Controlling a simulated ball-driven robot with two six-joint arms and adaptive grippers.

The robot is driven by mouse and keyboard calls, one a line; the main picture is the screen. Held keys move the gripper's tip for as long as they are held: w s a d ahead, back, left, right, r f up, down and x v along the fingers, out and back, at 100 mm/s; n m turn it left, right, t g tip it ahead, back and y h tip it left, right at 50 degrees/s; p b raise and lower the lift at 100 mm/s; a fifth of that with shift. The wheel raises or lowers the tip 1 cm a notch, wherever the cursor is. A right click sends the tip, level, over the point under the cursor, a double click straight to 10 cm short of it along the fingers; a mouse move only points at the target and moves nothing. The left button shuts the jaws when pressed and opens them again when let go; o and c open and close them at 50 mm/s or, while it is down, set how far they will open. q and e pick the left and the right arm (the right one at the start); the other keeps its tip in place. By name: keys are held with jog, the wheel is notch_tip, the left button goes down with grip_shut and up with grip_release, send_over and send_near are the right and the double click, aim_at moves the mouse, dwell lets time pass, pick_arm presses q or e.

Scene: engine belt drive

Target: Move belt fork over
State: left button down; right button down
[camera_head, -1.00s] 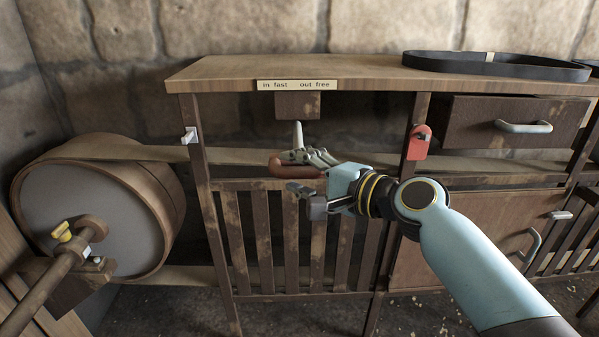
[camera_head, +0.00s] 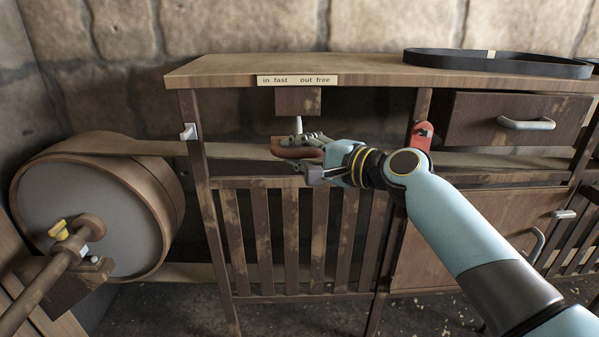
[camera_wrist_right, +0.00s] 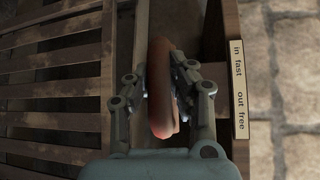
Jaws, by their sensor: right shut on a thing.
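The belt fork's handle, a reddish-brown rounded grip (camera_head: 290,152) on a pale rod (camera_head: 298,125), hangs below a wooden block (camera_head: 298,100) under the bench top. The label above it (camera_head: 297,80) reads "in fast" and "out free". My right gripper (camera_head: 305,156) is shut on the handle. In the right wrist view the handle (camera_wrist_right: 160,85) stands between the two fingers, with the label (camera_wrist_right: 239,90) to its right. The lower part of the rod is hidden by the gripper. My left gripper is not in view.
A large belt drum (camera_head: 95,210) stands at the left, with a flat belt (camera_head: 125,147) running behind the bench legs. A red part (camera_head: 422,135) is on a bench post, close above my right arm. A drawer (camera_head: 512,122) is at right. A black belt loop (camera_head: 497,63) lies on the bench.

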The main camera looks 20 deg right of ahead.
jog(key=w, duration=0.2)
jog(key=w+d+b, duration=0.1)
jog(key=shift+w+d+f, duration=0.1)
jog(key=shift+w, duration=0.25)
jog(key=c, duration=1.6)
grip_release()
jog(key=o, duration=0.5)
jog(key=shift+w+f, duration=0.1)
jog(key=shift+w, duration=0.1)
jog(key=shift+c, duration=0.2)
jog(key=shift+s, duration=0.1)
jog(key=v, duration=1.2)
